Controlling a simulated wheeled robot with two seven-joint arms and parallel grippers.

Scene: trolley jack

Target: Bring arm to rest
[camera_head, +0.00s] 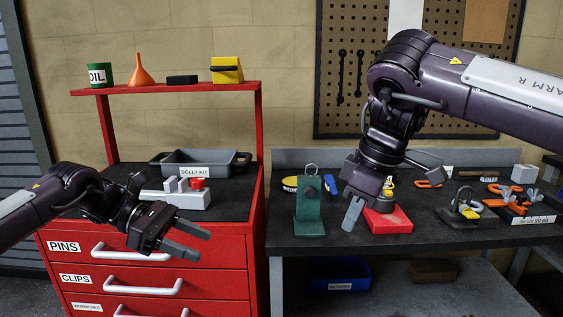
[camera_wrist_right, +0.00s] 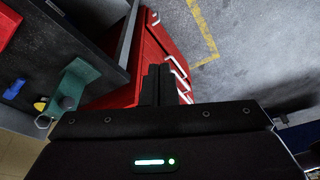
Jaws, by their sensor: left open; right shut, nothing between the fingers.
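My right arm comes in from the upper right in the head view. Its gripper (camera_head: 353,211) points down over the workbench's front part, between a green stand (camera_head: 309,212) and a red block (camera_head: 388,220). The right wrist view shows its fingers (camera_wrist_right: 157,85) together with nothing between them. My left gripper (camera_head: 190,239) is open and empty in front of the red drawer cabinet, its fingers pointing right. No held object shows in either gripper.
The red cabinet (camera_head: 205,252) stands left of the dark workbench (camera_head: 430,236). A grey tray (camera_head: 205,161) and a grey block with a red part (camera_head: 177,197) sit on the cabinet. An orange-filled tray (camera_head: 522,216) lies at the bench's right. A blue bin (camera_head: 338,275) stands below.

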